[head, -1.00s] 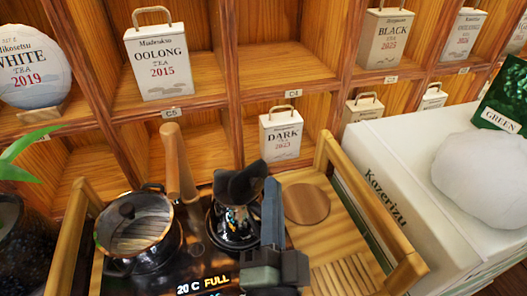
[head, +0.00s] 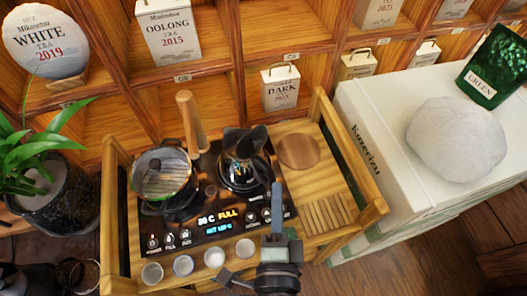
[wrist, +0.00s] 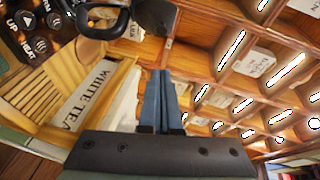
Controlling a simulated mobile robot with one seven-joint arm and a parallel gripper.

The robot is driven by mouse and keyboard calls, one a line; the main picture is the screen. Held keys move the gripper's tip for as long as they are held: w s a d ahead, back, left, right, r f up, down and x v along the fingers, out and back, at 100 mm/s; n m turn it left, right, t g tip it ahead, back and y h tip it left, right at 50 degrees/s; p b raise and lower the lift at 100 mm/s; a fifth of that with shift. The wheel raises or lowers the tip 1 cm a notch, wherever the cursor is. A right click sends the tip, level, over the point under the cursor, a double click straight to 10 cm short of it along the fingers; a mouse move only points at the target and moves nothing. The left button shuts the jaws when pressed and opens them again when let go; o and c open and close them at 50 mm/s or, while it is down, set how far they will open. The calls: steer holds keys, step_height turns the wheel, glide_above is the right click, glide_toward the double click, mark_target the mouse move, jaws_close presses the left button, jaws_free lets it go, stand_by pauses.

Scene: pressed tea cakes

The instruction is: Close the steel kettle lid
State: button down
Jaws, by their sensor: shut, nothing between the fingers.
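The steel kettle (head: 243,178) stands on the black control panel of the wooden tea tray, right of the glass-lidded pot. Its dark lid (head: 236,140) looks raised above the body, though the dark shapes at its top are hard to tell apart. My gripper (head: 277,188) is in front and to the right of the kettle, apart from it. Its blue fingers are together and empty. The wrist view shows the shut fingers (wrist: 160,74) and, at upper left, a black loop handle (wrist: 104,22), probably the kettle's.
The glass-lidded pot (head: 163,178) stands left of the kettle, with a wooden handle (head: 190,120) behind. Several small cups (head: 183,265) line the tray's front. A round wooden disc (head: 298,150) lies to the right. Shelves with tea tins (head: 280,88) rise behind; a white box (head: 385,150) stands right.

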mark_target(255, 145)
steer(key=w+a+f+p, duration=0.1)
steer(key=w+a+p, duration=0.1)
steer(key=w, duration=0.7)
steer(key=shift+w+a+f, duration=0.15)
steer(key=shift+a+f, duration=0.2)
steer(key=shift+f, duration=0.05)
steer(key=shift+w+r, duration=0.1)
steer(key=shift+a+r+n, duration=0.1)
steer(key=shift+a+n, duration=0.05)
steer(key=shift+n, duration=0.15)
